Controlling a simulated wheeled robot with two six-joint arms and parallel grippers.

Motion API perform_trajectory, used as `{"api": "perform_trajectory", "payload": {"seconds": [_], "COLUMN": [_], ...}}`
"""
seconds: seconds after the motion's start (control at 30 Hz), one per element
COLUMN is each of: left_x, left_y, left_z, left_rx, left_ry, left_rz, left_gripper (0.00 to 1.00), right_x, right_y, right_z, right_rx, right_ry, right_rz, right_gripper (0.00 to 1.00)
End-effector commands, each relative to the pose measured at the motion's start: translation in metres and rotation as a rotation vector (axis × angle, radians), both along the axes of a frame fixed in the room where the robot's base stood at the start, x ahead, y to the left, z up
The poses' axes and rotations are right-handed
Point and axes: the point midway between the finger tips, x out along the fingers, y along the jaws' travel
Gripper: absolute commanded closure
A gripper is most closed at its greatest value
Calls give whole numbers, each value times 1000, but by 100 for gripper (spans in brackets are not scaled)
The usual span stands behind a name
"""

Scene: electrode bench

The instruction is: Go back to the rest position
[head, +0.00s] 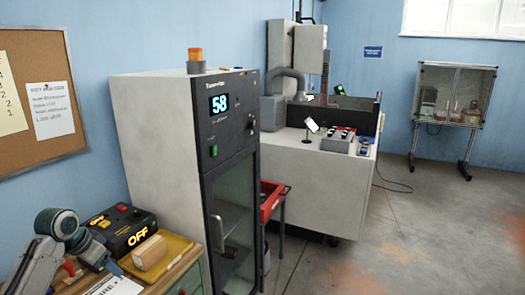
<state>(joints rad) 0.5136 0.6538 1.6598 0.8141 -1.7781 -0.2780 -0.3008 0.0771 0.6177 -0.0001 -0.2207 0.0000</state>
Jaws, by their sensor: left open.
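My left arm comes in at the lower left, over the wooden bench top (75,284). My left gripper (108,266) points down and right, close to the bench's items. It is open and I see nothing held in it; its fingertips are small and hard to make out. My right gripper is not in view.
Beside my left gripper are a black box (122,232) reading OFF, a yellow tray (180,246) with a tan block (150,253), a red-handled item (70,268) and a printed sheet (118,287). A tall cabinet (160,140) reading 58 stands behind.

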Motion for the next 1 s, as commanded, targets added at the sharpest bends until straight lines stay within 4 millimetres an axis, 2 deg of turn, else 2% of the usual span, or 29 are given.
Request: {"api": "perform_trajectory", "payload": {"seconds": [0.07,0.37,0.57,0.67,0.77,0.9,1.0], "left_x": [-5,-29,-58,-81,-114,-173,-216], "left_y": [-7,-34,-62,-79,-102,-135,-153], "left_z": [-11,-53,-92,-115,-141,-171,-183], "left_rx": [4,32,52,62,70,80,86], "left_ry": [8,27,41,49,56,61,60], "left_rz": [-2,3,10,18,34,76,118], "left_gripper": [31,31,31,31,31,31,31], "right_x": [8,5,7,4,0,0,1], "right_y": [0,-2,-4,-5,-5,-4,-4], "right_z": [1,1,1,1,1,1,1], "right_rx": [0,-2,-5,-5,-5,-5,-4], "right_ry": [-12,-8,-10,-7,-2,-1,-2], "right_rz": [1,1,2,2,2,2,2], "right_gripper": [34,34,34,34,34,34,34]}}
